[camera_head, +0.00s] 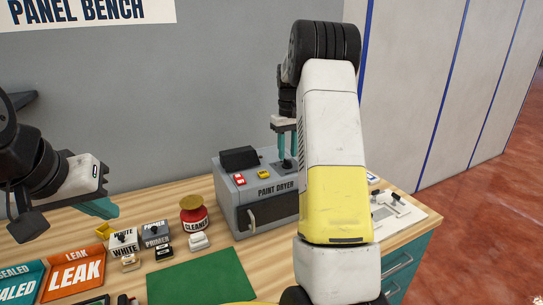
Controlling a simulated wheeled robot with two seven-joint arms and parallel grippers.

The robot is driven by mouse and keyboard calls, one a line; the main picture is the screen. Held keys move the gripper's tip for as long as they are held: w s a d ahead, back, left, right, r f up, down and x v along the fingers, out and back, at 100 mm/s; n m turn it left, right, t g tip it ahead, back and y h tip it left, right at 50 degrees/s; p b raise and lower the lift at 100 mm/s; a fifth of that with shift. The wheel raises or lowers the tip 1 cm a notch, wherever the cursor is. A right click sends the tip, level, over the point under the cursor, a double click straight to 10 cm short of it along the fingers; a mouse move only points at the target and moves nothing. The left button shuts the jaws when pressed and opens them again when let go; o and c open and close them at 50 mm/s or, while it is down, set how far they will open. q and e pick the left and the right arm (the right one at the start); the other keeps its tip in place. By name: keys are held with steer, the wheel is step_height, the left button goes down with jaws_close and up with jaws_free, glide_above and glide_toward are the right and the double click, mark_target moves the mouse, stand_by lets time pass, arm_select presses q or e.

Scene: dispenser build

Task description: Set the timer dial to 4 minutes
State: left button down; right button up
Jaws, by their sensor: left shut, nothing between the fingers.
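The grey paint dryer (225,192) stands on the bench, with its "PAINT DRYER" label facing me. A red switch and a yellow knob sit on the left of its sloped top panel. My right gripper (287,157) points down at the right part of that panel, its teal fingers at a small dark knob, likely the timer dial. The dial's marks and setting cannot be read. Whether the fingers grip the knob is unclear. My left gripper (103,208) is shut and empty, above the bench at the left, away from the dryer.
A red cleaner jar (194,218), white and primer blocks (123,242), orange and teal leak and sealed signs (75,273) and a green mat (205,280) lie left of the dryer. A white panel with switches (402,215) is at the right. My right arm hides the dryer's right side.

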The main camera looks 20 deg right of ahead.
mark_target(287, 161)
steer(key=shift+r, duration=2.75)
